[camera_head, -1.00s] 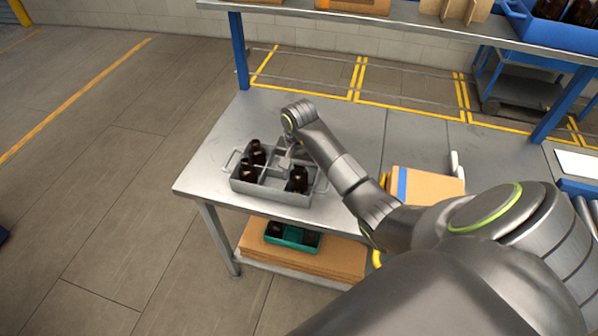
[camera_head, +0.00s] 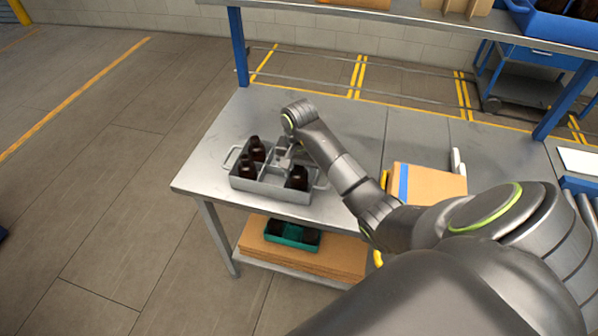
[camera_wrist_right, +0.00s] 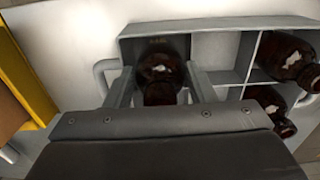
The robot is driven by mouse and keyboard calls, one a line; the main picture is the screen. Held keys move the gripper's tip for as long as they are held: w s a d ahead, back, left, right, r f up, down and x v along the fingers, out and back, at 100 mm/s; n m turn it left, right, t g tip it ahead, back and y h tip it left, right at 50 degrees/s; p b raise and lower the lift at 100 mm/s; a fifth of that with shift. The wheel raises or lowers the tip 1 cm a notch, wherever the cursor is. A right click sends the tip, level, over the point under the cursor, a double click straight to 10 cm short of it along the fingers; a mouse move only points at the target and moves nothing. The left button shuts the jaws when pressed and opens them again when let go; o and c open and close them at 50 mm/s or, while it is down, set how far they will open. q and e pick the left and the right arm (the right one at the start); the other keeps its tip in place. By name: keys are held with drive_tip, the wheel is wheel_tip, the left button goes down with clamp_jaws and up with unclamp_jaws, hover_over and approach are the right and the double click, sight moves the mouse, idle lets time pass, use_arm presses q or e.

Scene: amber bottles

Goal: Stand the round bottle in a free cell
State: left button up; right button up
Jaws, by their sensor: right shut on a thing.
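A grey metal crate with cells (camera_head: 268,191) stands on the table. It holds two dark amber bottles on its left side, one behind (camera_head: 257,150) and one in front (camera_head: 247,169). Another amber bottle (camera_head: 298,178) is at its front right. My right gripper (camera_wrist_right: 160,82) is shut on an amber bottle (camera_wrist_right: 158,66), which I take as the round bottle, between its two fingers. This bottle is over or in an end cell near the crate handle; whether its base touches the floor is hidden. My left gripper is out of view.
Right of the crate are a cardboard box with blue tape (camera_head: 428,183) and a small white item (camera_head: 457,162). A shelf (camera_head: 400,15) spans the back. Bare tabletop (camera_head: 215,165) lies left of the crate. A green tray (camera_head: 291,235) sits on the lower shelf.

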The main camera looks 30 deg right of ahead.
drive_tip(key=shift+f+b, duration=0.35)
drive_tip(key=shift+f, duration=0.1)
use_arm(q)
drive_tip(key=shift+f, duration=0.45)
use_arm(e)
drive_tip(key=o, duration=1.1)
